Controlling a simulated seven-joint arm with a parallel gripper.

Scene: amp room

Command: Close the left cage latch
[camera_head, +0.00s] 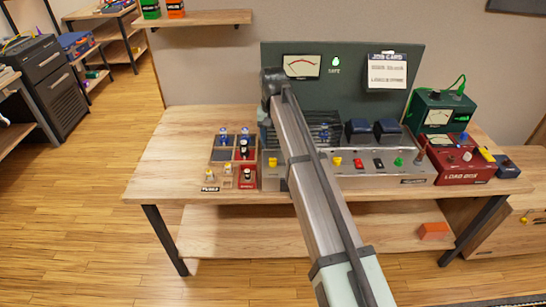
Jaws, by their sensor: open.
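The amp chassis (375,180) is a long grey unit on the bench, with a dark ribbed cage (322,122) on its left part. Two small yellow parts stand out on the chassis, a left one (272,162) and a right one (337,161); they may be the cage latches, but their positions are too small to read. My arm crosses the chassis from the lower right. My gripper (270,92), at its dark far end, is open above the cage's left side. Its fingertips are not clear, and my arm hides part of the cage and chassis front.
A wooden parts tray (232,166) stands left of the chassis. A dark meter panel (345,62) rises behind it. A green meter box (436,112) and a red load box (464,166) stand right. The bench's left end (168,150) is clear.

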